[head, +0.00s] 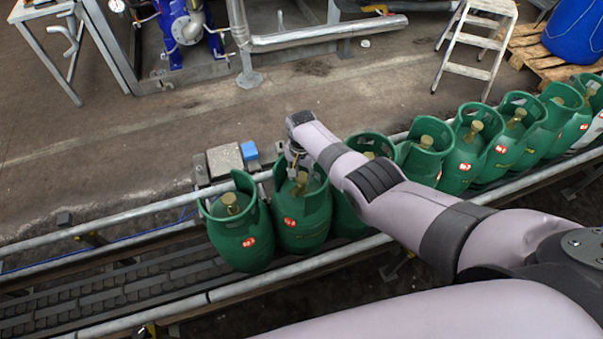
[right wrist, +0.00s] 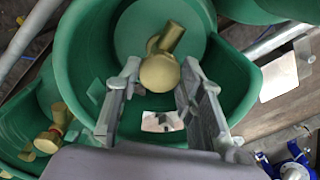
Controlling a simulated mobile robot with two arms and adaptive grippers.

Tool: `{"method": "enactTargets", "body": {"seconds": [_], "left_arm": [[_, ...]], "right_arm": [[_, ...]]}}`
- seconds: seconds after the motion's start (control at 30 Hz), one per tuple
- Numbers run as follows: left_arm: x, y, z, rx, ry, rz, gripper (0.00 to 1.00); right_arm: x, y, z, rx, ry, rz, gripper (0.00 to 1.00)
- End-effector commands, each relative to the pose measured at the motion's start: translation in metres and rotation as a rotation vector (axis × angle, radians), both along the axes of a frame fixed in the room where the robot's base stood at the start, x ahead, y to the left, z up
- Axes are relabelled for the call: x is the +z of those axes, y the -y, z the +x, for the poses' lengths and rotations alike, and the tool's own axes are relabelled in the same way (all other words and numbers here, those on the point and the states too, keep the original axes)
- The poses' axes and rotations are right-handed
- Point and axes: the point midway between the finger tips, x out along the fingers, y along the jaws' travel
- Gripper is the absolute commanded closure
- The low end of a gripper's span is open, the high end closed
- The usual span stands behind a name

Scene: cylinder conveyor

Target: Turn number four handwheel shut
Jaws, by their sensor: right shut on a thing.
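Green gas cylinders with brass valves and round handwheels stand in a row on the conveyor. My right gripper (head: 296,158) reaches down inside the collar of the second cylinder (head: 302,225) from the left. In the right wrist view, its two fingers (right wrist: 160,68) are on either side of that cylinder's brass handwheel (right wrist: 159,75), and the gripper is shut on it. The brass valve body (right wrist: 172,38) extends beyond the handwheel. The small red-and-white labels are too small to read surely. My left gripper is not in view.
The leftmost cylinder (head: 240,236) stands close beside the held one. More cylinders (head: 462,160) continue to the right, some partly behind my right arm. The conveyor (head: 90,300) is empty at the left. A step ladder (head: 478,40) stands behind.

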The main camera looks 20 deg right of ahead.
Motion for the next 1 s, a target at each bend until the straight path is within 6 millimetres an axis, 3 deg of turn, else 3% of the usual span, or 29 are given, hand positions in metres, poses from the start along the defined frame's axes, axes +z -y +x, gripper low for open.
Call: {"method": "enactTargets", "body": {"seconds": [0.2,0.23,0.5,1.0], "left_arm": [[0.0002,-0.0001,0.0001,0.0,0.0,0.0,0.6],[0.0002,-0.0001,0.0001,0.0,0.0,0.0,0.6],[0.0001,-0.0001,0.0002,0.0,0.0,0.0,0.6],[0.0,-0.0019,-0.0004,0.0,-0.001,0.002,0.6]], "right_arm": [[0.0025,0.0009,0.0031,-0.003,0.008,-0.001,0.93],[0.0025,0.0009,0.0031,-0.003,0.008,-0.001,0.64],[0.0012,0.0004,0.0015,-0.001,0.004,0.001,0.45],[0.0089,-0.0004,0.0017,0.0,0.004,0.001,0.45]]}}
